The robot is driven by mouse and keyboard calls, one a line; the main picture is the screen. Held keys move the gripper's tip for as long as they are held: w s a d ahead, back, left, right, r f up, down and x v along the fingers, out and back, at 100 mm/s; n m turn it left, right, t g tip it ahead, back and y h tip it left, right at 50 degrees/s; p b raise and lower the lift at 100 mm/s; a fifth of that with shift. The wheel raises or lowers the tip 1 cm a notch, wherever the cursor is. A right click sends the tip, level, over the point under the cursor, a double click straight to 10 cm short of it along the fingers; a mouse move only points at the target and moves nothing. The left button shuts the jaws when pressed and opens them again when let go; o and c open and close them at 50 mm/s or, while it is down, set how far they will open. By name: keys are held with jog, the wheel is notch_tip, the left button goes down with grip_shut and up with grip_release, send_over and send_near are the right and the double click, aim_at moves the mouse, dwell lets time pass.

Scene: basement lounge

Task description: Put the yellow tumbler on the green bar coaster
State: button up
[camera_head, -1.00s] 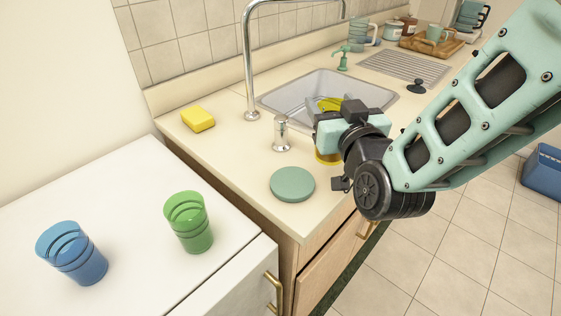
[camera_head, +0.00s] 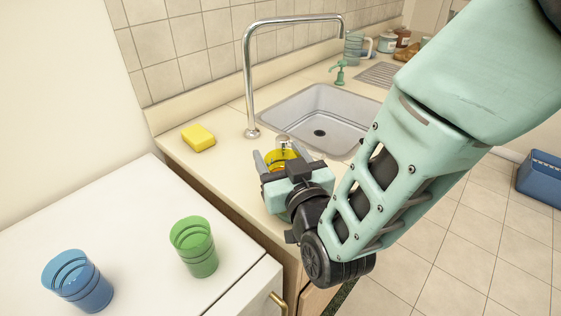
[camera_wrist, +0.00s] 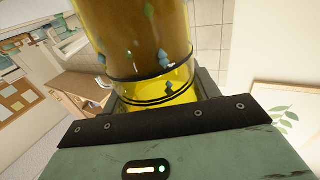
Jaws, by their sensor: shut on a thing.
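The yellow tumbler (camera_head: 279,158) is between the two fingers of my gripper (camera_head: 280,162), which is shut on it over the counter's near part. In the wrist view the tumbler (camera_wrist: 150,60) fills the upper middle, see-through yellow with dark bands and small blue-green diamonds. The green bar coaster is mostly or wholly hidden behind my gripper in the head view. I cannot tell whether the tumbler's base is above it or touching anything.
A metal dispenser (camera_head: 283,142) stands just behind the tumbler. A tall faucet (camera_head: 249,85) and empty sink (camera_head: 325,112) lie beyond. A yellow sponge (camera_head: 198,138) is left on the counter. A green tumbler (camera_head: 194,247) and blue tumbler (camera_head: 78,281) stand on the white cabinet.

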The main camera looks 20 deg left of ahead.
jog(key=shift+f, duration=0.8)
jog(key=shift+f, duration=0.25)
jog(key=o, duration=1.6)
jog(key=shift+r, duration=0.1)
jog(key=shift+r, duration=0.1)
